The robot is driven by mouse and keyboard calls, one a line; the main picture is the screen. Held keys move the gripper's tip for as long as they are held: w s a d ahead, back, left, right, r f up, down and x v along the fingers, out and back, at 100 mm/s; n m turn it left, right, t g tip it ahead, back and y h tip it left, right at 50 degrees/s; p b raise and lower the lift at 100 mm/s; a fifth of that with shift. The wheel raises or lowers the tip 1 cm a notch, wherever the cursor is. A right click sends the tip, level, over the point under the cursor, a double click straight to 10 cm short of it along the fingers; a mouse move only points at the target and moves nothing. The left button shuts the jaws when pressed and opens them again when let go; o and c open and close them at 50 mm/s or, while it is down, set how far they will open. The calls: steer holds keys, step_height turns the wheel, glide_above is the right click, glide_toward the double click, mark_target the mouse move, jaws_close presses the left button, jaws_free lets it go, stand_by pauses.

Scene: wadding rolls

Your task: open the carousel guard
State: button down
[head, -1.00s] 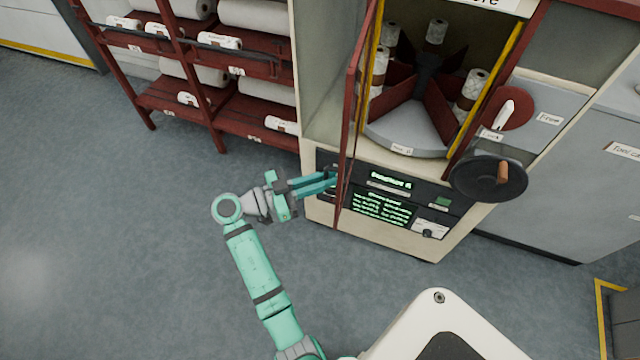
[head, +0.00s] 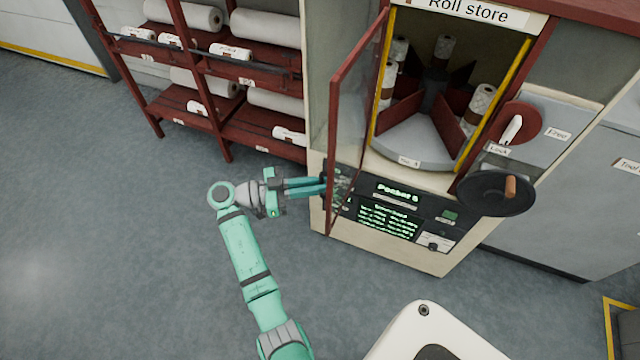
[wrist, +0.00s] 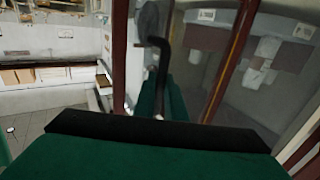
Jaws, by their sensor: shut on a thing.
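The carousel guard (head: 334,125) is a clear panel in a dark red frame. It stands swung out from the left side of the roll store opening. The carousel (head: 415,140) shows behind it, with grey floor, red dividers and several white rolls. My gripper (head: 324,186) is at the lower part of the guard's free edge, its teal fingers pointing right. In the wrist view a black bent handle (wrist: 162,62) stands at the green fingers, beside the guard's red frame (wrist: 119,60). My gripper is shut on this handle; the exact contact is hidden.
A control panel (head: 390,208) with green text lies below the opening. A black hand wheel (head: 480,195) and a red lever disc (head: 521,122) are on the right. A shelf of rolls (head: 215,75) stands at left. The floor at lower left is clear.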

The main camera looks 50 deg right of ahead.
steer(key=c, duration=2.1)
jaws_free()
steer(key=shift+d, duration=0.3)
steer(key=shift+a, duration=0.1)
steer(key=shift+a, duration=0.15)
steer(key=v, duration=1)
steer(key=shift+w+a, duration=0.2)
steer(key=shift+a, duration=0.05)
steer(key=shift+f, duration=0.15)
